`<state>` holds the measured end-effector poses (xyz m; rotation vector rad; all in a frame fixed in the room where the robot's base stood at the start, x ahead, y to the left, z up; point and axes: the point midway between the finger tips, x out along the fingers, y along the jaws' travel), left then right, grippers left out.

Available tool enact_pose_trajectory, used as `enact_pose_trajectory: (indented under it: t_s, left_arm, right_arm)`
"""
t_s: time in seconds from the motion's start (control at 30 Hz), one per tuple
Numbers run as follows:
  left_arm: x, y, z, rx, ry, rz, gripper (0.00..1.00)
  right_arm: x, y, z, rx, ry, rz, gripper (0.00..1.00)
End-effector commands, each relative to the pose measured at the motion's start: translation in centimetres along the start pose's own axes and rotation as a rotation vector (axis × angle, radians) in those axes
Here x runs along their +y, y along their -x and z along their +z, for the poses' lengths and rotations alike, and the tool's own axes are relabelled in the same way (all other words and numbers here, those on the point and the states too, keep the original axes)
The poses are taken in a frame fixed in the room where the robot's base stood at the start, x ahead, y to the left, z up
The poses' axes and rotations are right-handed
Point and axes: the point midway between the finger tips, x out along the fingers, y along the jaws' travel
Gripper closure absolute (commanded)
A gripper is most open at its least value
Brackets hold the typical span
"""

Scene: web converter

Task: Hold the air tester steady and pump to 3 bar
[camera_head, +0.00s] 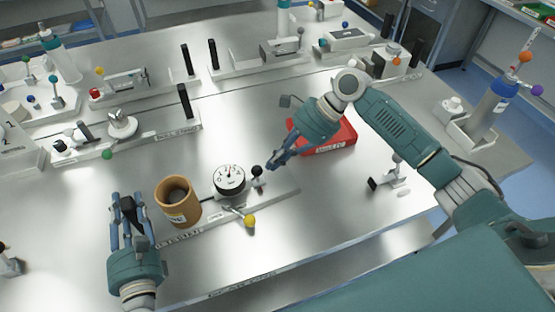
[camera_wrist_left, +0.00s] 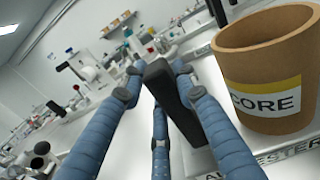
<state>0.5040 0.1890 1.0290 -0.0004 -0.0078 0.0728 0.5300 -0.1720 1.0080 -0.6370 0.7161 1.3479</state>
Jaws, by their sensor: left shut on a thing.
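The air tester (camera_head: 283,197) is a long metal plate at the front middle of the bench. It carries a tan cup-like core (camera_head: 178,203), a round white gauge (camera_head: 229,180), a lever with a yellow ball (camera_head: 249,221) and a black pump knob (camera_head: 257,171). The gauge reading is too small to tell. My left gripper (camera_head: 131,207) is shut on a black upright handle (camera_wrist_left: 172,98) at the plate's left end, beside the core, which is labelled CORE (camera_wrist_left: 265,102). My right gripper (camera_head: 279,159) hangs just right of the pump knob; its finger opening is unclear, and contact is not visible.
A red tray (camera_head: 340,145) lies behind my right gripper. A small metal fixture (camera_head: 391,178) stands to the right. Other stations with black upright handles (camera_head: 184,101) line the back. Bare bench lies in front of and right of the tester.

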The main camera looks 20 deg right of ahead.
Motion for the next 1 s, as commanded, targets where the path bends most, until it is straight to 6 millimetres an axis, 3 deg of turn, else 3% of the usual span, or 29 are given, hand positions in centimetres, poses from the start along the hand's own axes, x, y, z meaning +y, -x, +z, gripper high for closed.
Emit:
enact_pose_trajectory:
  t_s: [0.03, 0.17, 0.57, 0.77, 1.0]
  left_arm:
    - [0.0, 0.3, -1.1, 0.021, 0.000, -0.001, 1.00]
    - [-0.1, 0.3, -1.1, 0.021, 0.000, -0.001, 1.00]
    - [-0.1, 0.3, -1.1, 0.021, 0.000, -0.003, 1.00]
    - [-0.1, 0.3, -1.1, 0.021, 0.000, -0.002, 1.00]
    - [-0.1, 0.3, -1.1, 0.021, 0.000, -0.002, 1.00]
  right_arm:
    - [0.1, -0.3, 0.3, -0.002, 0.002, 0.001, 1.00]
    - [0.2, -1.2, 1.1, -0.002, 0.002, 0.001, 1.00]
    - [0.1, -0.7, 0.6, 0.000, -0.001, -0.001, 1.00]
    - [0.3, 2.1, -1.7, 0.001, -0.002, -0.004, 1.00]
    - [0.3, 7.8, -1.6, 0.000, 0.003, -0.006, 1.00]
